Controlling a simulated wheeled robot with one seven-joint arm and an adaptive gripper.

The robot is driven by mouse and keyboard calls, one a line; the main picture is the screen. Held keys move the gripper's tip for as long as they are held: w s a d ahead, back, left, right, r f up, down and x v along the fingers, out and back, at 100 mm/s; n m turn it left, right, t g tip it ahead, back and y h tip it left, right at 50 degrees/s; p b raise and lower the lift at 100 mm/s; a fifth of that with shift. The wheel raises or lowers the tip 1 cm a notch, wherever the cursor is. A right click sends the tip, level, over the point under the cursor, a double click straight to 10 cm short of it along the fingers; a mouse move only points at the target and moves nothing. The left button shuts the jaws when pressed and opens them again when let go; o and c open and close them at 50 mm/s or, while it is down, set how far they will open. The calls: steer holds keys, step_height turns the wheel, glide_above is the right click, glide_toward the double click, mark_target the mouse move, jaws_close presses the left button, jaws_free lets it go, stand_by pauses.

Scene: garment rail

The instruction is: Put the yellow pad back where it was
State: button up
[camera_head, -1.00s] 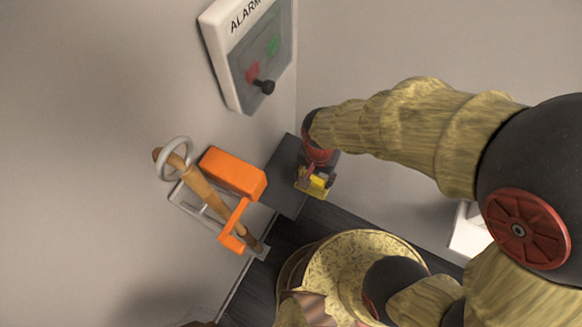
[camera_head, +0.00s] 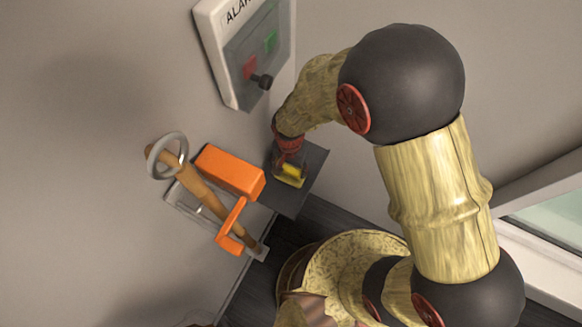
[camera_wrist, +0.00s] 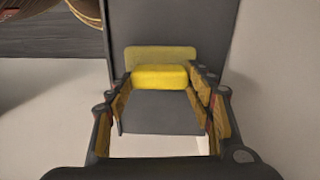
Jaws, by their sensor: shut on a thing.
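The yellow pad (camera_head: 291,171) is a small bright block between the fingers of my gripper (camera_head: 288,176), over the dark grey shelf (camera_head: 312,166) in the corner. In the wrist view the pad (camera_wrist: 160,77) sits crosswise between the fingertips of my gripper (camera_wrist: 161,84), which is shut on it. The dark shelf (camera_wrist: 160,118) lies behind the pad there. I cannot tell whether the pad touches the shelf or is held just above it.
Left of the shelf are an orange block-shaped fixture (camera_head: 230,172) and a wooden rod (camera_head: 202,191) with a grey ring (camera_head: 167,156). A white alarm panel (camera_head: 243,50) with a black knob is on the wall above. A window frame (camera_head: 540,262) is at right.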

mark_target(291, 168)
steer(key=o, duration=1.6)
steer(key=shift+c, duration=0.2)
steer(key=shift+r+p, duration=0.5)
steer(key=shift+r, duration=3.35)
steer(key=w+d+r+n+t+y, duration=0.1)
steer(key=d+r, duration=0.5)
steer(key=r, duration=0.3)
steer(key=w+d+r+t, duration=0.1)
steer(key=d+r, duration=0.4)
steer(key=r, duration=0.4)
steer(key=s+d+r+n+t, duration=0.2)
steer(key=s+d+r+t, duration=0.1)
steer(key=s+d+r, duration=0.7)
step_height(291, 168, up, 2)
steer(key=shift+d+r+n+t+h, duration=0.1)
steer(key=shift+d+n+t+h, duration=0.25)
steer(key=shift+d, duration=0.45)
